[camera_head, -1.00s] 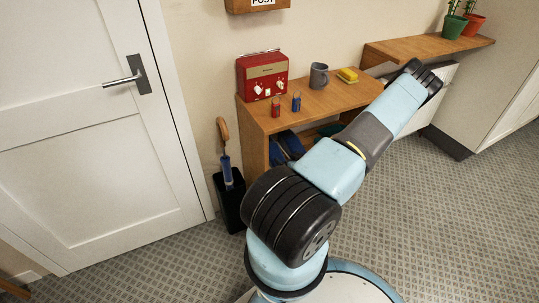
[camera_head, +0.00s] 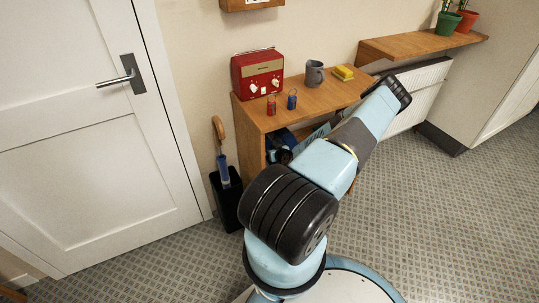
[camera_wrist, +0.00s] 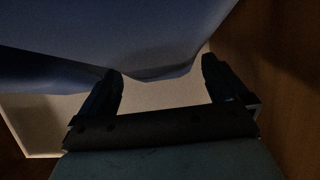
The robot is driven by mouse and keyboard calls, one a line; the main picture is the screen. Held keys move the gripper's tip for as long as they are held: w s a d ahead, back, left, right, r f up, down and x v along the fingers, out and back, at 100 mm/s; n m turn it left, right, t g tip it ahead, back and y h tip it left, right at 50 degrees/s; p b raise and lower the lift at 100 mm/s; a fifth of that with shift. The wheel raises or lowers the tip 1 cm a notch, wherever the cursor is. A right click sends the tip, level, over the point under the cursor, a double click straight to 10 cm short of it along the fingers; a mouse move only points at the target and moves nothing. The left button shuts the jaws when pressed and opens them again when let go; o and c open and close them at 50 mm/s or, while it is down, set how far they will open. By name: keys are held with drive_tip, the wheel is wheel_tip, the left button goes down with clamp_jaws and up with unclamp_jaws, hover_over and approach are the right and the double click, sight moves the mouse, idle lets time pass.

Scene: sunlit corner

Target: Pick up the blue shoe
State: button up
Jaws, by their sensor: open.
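The blue shoe (camera_wrist: 120,38) fills the top of the wrist view, very close and dark in shade. My gripper (camera_wrist: 162,70) is open, its two dark fingers apart and pointing at the shoe's lower edge. The fingertips are at or just short of the shoe; I cannot tell whether they touch it. In the head view a blue shape (camera_head: 280,137) shows inside the open shelf unit, partly hidden by my wrist. My fingers are hidden there.
The wooden shelf unit (camera_head: 258,146) has a side panel close to my gripper. On its top stand a red radio (camera_head: 257,74), two small cans, a grey mug (camera_head: 314,73) and a yellow sponge (camera_head: 343,73). An umbrella stand (camera_head: 227,199) is left. Open floor lies right.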

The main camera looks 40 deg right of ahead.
drive_tip(key=shift+w, duration=0.15)
drive_tip(key=shift+c, duration=0.5)
drive_tip(key=c, duration=1.3)
